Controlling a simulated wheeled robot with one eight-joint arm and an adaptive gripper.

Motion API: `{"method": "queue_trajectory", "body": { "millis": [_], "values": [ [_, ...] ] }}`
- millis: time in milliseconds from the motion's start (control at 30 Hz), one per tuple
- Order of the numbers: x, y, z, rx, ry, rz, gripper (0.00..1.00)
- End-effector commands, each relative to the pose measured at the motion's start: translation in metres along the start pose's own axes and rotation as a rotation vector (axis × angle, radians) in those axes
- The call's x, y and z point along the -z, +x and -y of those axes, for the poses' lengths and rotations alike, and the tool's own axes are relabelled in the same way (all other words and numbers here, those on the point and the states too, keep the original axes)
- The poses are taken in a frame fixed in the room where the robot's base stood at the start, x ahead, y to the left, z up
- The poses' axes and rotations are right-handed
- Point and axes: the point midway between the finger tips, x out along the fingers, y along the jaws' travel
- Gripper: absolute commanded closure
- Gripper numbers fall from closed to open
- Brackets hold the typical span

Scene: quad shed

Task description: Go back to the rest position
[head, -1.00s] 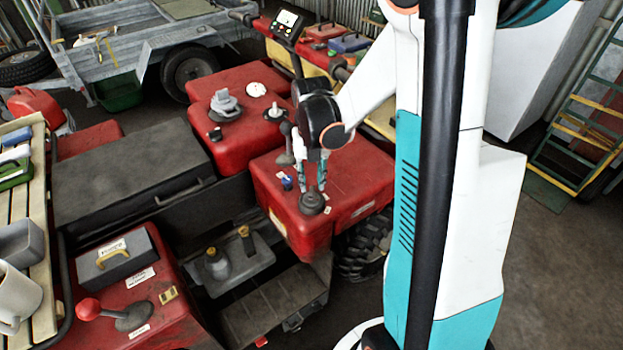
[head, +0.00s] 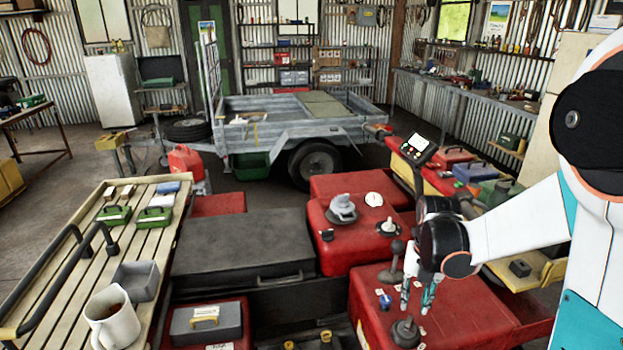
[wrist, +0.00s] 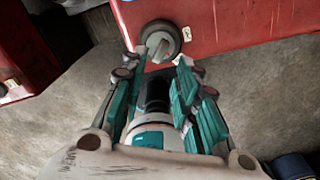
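My gripper (head: 417,300) is on the right in the head view, over the front red body panel (head: 455,310) of the quad. Its two teal-and-grey fingers are apart, with nothing held between them. A dark round knob (head: 405,332) on that panel stands just below and slightly left of the fingertips. In the wrist view, my gripper (wrist: 158,62) shows spread fingers, and the knob (wrist: 160,42) with its pale grip lies beyond the tips. The gap between tips and knob looks small.
A dark lever (head: 392,262) and a control display (head: 418,148) rise close to my arm. A slatted bench (head: 75,262) with a mug (head: 112,318) stands at left. A grey trailer (head: 285,118) is behind. Open concrete floor lies at far left.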

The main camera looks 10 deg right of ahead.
Motion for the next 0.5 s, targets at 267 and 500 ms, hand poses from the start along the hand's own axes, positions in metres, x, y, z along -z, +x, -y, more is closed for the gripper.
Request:
{"method": "queue_trajectory", "body": {
  "millis": [267,500],
  "values": [
    [0.022,-0.037,-0.029,-0.032,0.352,0.07,0.72],
    [0.056,-0.078,-0.056,-0.131,0.845,0.139,0.72]
  ]
}}
